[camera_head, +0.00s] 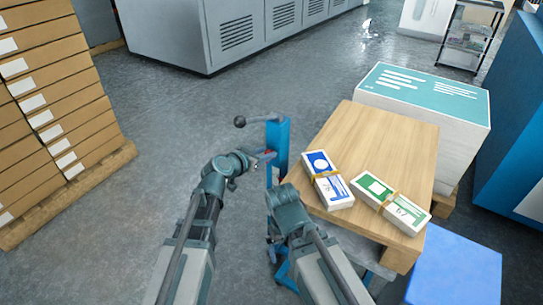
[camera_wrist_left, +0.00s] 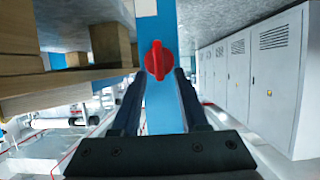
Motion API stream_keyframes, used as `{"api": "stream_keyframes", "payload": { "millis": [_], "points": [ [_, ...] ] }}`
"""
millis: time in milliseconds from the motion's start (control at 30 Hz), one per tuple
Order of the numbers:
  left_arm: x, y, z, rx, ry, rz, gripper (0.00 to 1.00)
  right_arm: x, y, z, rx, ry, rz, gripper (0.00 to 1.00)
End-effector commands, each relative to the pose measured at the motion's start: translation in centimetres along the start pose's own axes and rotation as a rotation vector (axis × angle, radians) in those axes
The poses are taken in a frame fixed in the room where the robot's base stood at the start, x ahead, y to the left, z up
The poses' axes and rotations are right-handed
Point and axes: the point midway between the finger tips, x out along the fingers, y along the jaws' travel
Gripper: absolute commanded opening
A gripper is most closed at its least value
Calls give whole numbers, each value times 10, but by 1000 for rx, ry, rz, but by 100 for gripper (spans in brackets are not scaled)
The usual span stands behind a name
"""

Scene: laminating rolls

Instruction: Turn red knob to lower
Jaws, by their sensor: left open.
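The red knob (camera_wrist_left: 158,60) sits on the face of a blue post in the left wrist view, its grip ridge roughly upright. In the head view the blue post (camera_head: 279,140) stands left of the wooden table, and only a speck of red shows by my gripper. My left gripper (camera_head: 264,160) is at the post. In the left wrist view its open fingers (camera_wrist_left: 160,80) lie either side of the knob; I cannot tell whether they touch it. My right arm reaches in beside the post, but its gripper tips are hidden.
A wooden table (camera_head: 390,135) with two banded packs, one blue and white (camera_head: 327,180) and one green and white (camera_head: 390,203), stands right of the post. A lever with a dark ball (camera_head: 240,121) sticks out left of the post. Stacked cartons (camera_head: 60,95) stand at left.

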Motion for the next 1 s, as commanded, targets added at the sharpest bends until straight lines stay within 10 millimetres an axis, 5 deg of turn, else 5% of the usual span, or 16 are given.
{"api": "stream_keyframes", "payload": {
  "millis": [200, 467, 1000],
  "points": [
    [0, 0, 0, 0, 0, 0, 44, 0, 0, 0, 0, 0, 0, 100],
    [0, 0, 0, 0, 0, 0, 0, 0, 0, 0, 0, 0, 0, 100],
    [1, -3, 0, -50, 1, 21, 0, 1, 0, 0, 0, 0, 0, 100]
  ]
}}
